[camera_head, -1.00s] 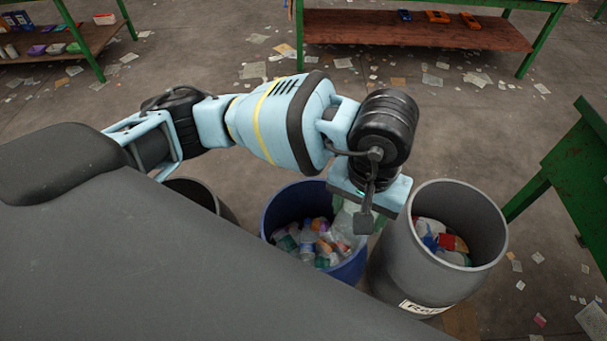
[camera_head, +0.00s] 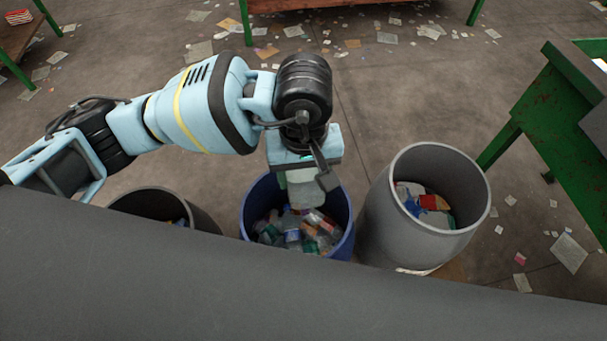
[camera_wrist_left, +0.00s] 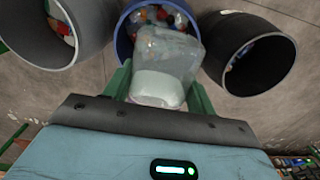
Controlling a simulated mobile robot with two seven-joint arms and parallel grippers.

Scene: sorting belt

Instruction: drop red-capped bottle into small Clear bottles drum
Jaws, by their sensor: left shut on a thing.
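My left gripper (camera_head: 305,178) is shut on a clear, translucent bottle (camera_head: 306,190) and holds it over the blue drum (camera_head: 259,200). In the left wrist view the bottle (camera_wrist_left: 168,58) sits between the two green fingers of the gripper (camera_wrist_left: 160,88), its whitish end towards the camera. Its far end overlaps the opening of the blue drum (camera_wrist_left: 124,42). No red cap shows; that end is hidden. The drum holds several clear and coloured bottles (camera_head: 292,236). Its label is not in view. My right gripper is not in view.
A grey drum (camera_head: 378,215) with red, white and blue items stands to the right. A dark drum (camera_head: 150,203) stands to the left, partly hidden. A green-legged table (camera_head: 545,115) is at the right. Scraps of paper litter the floor.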

